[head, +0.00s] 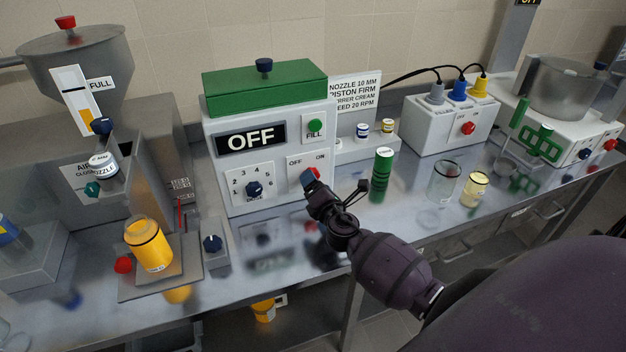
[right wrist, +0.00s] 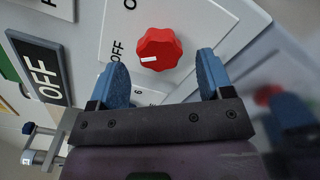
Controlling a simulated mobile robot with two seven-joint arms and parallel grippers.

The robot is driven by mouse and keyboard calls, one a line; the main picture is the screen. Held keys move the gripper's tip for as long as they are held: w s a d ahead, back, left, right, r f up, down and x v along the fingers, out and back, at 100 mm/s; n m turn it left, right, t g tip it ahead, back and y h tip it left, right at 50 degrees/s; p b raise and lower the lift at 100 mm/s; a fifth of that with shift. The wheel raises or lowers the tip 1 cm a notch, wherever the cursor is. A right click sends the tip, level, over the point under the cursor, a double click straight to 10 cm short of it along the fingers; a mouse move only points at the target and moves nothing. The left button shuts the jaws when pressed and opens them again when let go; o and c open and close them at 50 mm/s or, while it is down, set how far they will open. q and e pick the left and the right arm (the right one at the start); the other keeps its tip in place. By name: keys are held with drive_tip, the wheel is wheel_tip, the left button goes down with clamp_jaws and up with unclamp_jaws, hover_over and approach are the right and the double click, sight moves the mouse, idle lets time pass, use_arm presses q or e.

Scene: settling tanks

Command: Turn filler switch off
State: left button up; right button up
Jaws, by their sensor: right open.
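The filler (head: 215,170) is a light grey box with a green top; its black display (head: 251,138) reads OFF. Its switch is a red knob (right wrist: 158,48) with OFF and ON labels. In the right wrist view the knob's white mark sits at its lower left, toward the OFF label (right wrist: 117,50). My left gripper is not in view.
A numbered dial (head: 254,188) and a green FILL button (head: 315,125) share the filler's front. A green cylinder (head: 382,175) and glass jars (head: 443,181) stand to the right. A yellow jar (head: 150,246) stands on a plate at left.

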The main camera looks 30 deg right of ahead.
drive_tip(key=v, duration=0.8)
idle(0.4)
drive_tip(key=s+m+g+h, duration=0.1)
drive_tip(key=s+m, duration=0.1)
drive_tip(key=m, duration=0.1)
drive_tip(key=s+d+m+g+h, duration=0.1)
drive_tip(key=s+m, duration=0.1)
drive_tip(key=s+m+g, duration=0.1)
drive_tip(key=s+m, duration=0.1)
drive_tip(key=m, duration=0.1)
drive_tip(key=shift+d+f+m+h, duration=0.2)
drive_tip(key=shift+f+m+h, duration=0.1)
drive_tip(key=shift+h, duration=0.1)
drive_tip(key=s+a+f+m+g+y, duration=0.1)
drive_tip(key=s+a+m+g+y, duration=0.15)
drive_tip(key=s+m, duration=0.35)
drive_tip(key=s+a+m+g+y, duration=0.2)
drive_tip(key=s+a+m+g, duration=0.15)
drive_tip(key=s, duration=0.45)
drive_tip(key=s+a+f+m+g+y, duration=0.1)
drive_tip(key=s+a+m+g+y, duration=0.2)
drive_tip(key=s, duration=0.4)
drive_tip(key=w+f+t, duration=0.6)
drive_tip(key=w+f, duration=0.2)
drive_tip(key=f, duration=0.1)
drive_tip(key=shift+f, duration=0.4)
drive_tip(key=shift+h, duration=0.25)
